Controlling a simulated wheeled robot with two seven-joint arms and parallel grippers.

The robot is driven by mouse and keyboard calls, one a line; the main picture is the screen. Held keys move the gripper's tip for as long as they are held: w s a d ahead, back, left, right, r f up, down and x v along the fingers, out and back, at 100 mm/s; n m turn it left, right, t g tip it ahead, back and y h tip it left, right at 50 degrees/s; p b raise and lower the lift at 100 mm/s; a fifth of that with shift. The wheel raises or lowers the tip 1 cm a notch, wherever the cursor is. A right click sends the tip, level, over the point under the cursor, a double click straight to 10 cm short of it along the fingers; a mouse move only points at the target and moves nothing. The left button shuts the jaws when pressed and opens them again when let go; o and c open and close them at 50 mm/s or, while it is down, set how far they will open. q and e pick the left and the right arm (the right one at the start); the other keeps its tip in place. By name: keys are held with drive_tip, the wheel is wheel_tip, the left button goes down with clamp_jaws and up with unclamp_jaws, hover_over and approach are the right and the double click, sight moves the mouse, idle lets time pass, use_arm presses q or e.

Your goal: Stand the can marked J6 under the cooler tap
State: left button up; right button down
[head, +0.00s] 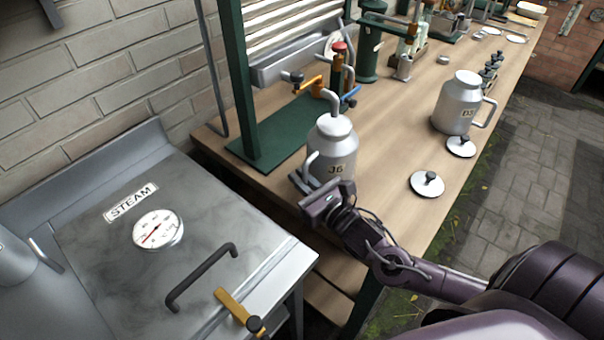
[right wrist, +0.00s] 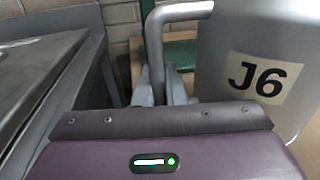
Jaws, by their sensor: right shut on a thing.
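The can marked J6 (head: 336,148) is a grey metal churn, upright at the near left end of the bench; its J6 label shows large in the right wrist view (right wrist: 256,78). My right gripper (head: 303,182) is shut on its side handle (right wrist: 155,45), with a finger on each side of the bar in the right wrist view. The cooler tap's grey curved spout (head: 331,97) comes down at the top of the can. I cannot tell whether the can's base touches the surface. My left gripper is not in view.
A can marked D3 (head: 459,102) stands further right on the bench (head: 394,133), with two lids (head: 426,184) nearby. The green cooler frame (head: 262,150), orange and blue levers and a red knob are behind J6. A steam cabinet (head: 90,230) stands at the left.

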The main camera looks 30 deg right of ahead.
drive_tip(key=c, duration=1.8)
unclamp_jaws()
drive_tip(key=shift+w+a+f, duration=0.2)
drive_tip(key=shift+w+a, duration=0.05)
drive_tip(key=shift+o, duration=1.1)
drive_tip(key=shift+d, duration=0.1)
drive_tip(key=shift+o, duration=0.4)
drive_tip(key=shift+s, duration=0.1)
drive_tip(key=shift+r, duration=0.15)
drive_tip(key=shift+s, duration=0.1)
drive_tip(key=s, duration=0.3)
drive_tip(key=s+d, duration=0.1)
drive_tip(key=s, duration=0.3)
drive_tip(key=s+d, duration=0.1)
drive_tip(key=s, duration=0.3)
drive_tip(key=shift+s+d, duration=0.2)
drive_tip(key=shift+s, duration=0.05)
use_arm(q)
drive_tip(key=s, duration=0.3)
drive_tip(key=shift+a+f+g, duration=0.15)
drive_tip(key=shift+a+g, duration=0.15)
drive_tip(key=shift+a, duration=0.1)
